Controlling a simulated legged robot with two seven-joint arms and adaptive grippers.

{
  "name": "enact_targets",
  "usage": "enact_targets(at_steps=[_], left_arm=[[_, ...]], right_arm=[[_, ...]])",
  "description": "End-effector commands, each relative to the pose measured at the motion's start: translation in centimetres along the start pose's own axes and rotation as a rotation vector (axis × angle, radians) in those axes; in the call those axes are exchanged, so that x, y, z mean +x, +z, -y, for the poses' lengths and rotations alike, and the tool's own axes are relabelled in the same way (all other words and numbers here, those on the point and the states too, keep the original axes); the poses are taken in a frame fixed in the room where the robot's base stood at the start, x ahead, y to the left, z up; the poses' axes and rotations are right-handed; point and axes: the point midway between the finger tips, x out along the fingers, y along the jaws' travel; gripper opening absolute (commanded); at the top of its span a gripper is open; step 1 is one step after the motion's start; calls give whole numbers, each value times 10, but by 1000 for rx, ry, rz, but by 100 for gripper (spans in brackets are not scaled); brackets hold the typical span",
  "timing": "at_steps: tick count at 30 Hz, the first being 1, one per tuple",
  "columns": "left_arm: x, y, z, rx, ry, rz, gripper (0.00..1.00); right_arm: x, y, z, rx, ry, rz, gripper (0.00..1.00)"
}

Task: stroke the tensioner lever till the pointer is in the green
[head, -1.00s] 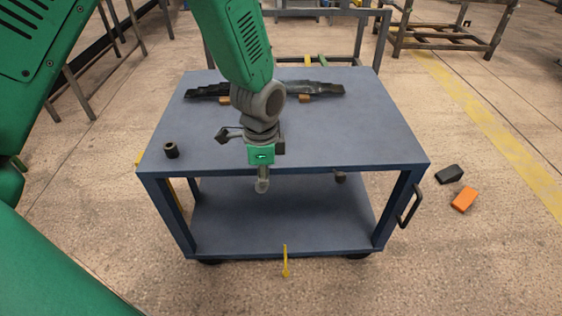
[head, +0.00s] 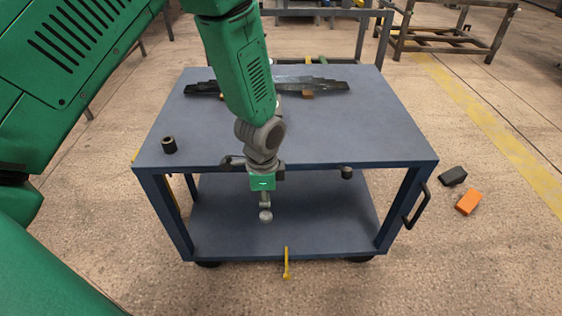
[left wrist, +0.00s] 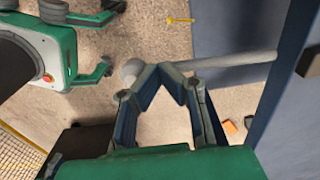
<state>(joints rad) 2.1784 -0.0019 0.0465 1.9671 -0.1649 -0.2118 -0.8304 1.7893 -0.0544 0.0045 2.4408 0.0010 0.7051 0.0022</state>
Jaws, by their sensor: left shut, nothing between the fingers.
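The tensioner lever (left wrist: 235,62) is a grey rod with a round pale knob (left wrist: 130,70) in the left wrist view. In the head view its knob (head: 265,216) shows just below my left gripper (head: 264,194), in front of the cart's near edge. In the left wrist view my left gripper (left wrist: 170,68) is shut and empty, its fingertips overlapping the rod close to the knob. Whether they touch it I cannot tell. A dark leaf spring (head: 310,83) lies across the back of the cart top, partly hidden by my arm. I see no pointer or green zone.
The blue cart (head: 375,130) has a dark cylinder (head: 168,145) at left and a handle (head: 417,206) at right. A yellow piece (head: 286,264) stands at its near lower edge. Black (head: 453,176) and orange (head: 469,202) blocks lie on the floor at right.

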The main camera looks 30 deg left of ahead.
Motion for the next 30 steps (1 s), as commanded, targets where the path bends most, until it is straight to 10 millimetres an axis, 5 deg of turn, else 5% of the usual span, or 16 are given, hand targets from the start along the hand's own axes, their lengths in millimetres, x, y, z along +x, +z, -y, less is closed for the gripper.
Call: enact_targets(at_steps=[18,23,30], left_arm=[[65,-1,-1,1,0,3,0],[58,0,0,1,-1,2,0],[23,1,1,0,-2,2,0]], right_arm=[[32,2,0,0,0,0,46],[25,1,0,0,0,0,46],[-8,-1,0,0,0,0,46]])
